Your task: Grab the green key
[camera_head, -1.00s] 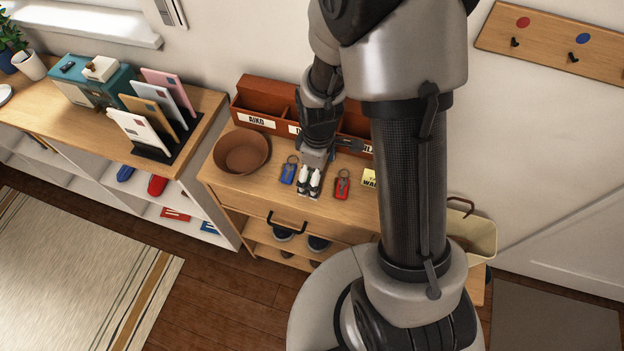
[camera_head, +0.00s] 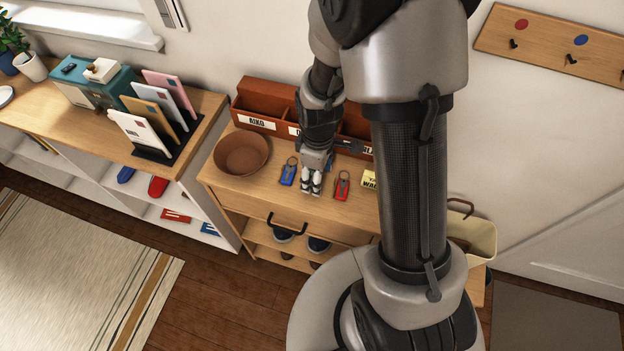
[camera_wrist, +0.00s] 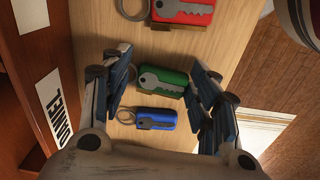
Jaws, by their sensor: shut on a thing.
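The green key tag (camera_wrist: 176,79), with a silver key on it, lies in the middle of the wrist view between the fingers of my gripper (camera_wrist: 157,80). My gripper is shut on it, one finger at each side. In the head view my gripper (camera_head: 311,184) points down at the wooden cabinet top (camera_head: 250,188) and hides the green tag. A blue key tag (camera_head: 288,172) lies just left of it and a red one (camera_head: 342,187) just right. In the wrist view the blue tag (camera_wrist: 155,125) is below the green one and the red tag (camera_wrist: 183,10) above.
A brown bowl (camera_head: 241,153) stands left on the cabinet. A red-brown labelled organizer (camera_head: 257,119) stands close behind my gripper. A cream bin (camera_head: 478,237) is at the right. The cabinet's front strip is clear.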

